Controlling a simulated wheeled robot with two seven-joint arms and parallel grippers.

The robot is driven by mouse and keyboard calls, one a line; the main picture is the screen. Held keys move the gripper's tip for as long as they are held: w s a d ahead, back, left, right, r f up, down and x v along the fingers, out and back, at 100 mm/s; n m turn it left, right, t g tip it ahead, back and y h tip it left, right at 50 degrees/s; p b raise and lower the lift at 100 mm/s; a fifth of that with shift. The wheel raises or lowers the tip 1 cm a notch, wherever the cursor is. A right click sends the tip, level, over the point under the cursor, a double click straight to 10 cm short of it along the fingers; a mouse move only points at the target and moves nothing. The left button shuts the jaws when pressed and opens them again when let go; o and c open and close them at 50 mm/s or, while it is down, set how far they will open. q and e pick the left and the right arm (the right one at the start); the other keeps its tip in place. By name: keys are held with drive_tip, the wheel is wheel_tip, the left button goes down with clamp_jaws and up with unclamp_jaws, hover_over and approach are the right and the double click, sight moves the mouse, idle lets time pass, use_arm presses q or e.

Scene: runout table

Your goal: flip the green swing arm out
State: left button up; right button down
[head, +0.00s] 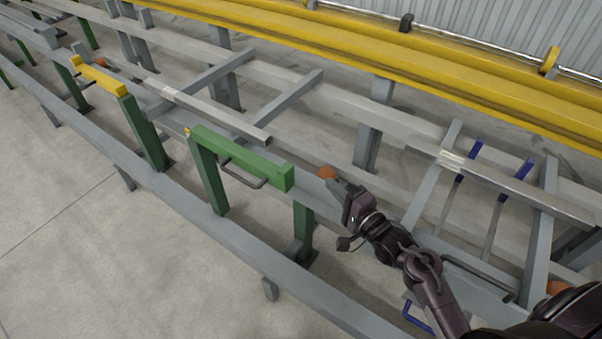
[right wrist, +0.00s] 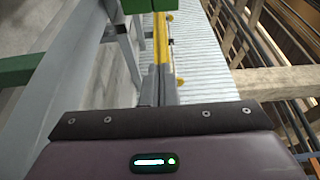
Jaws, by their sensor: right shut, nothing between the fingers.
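The green swing arm (head: 240,157) lies lengthwise along the runout table, above green posts (head: 208,175), with a dark loop handle (head: 243,178) on its near side. Its square right end is free. My right gripper (head: 349,200) is shut and empty, to the right of that end and apart from it, near an orange knob (head: 327,173). My left gripper is not in view.
A yellow swing arm (head: 100,77) lies farther left. Grey rails and crossbars (head: 285,104) run around the green arm. A long yellow beam (head: 430,58) runs along the back. Blue-tipped rods (head: 527,168) stand at the right. Open concrete floor (head: 90,230) lies in front.

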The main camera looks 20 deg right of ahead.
drive_tip(key=shift+w, duration=0.1)
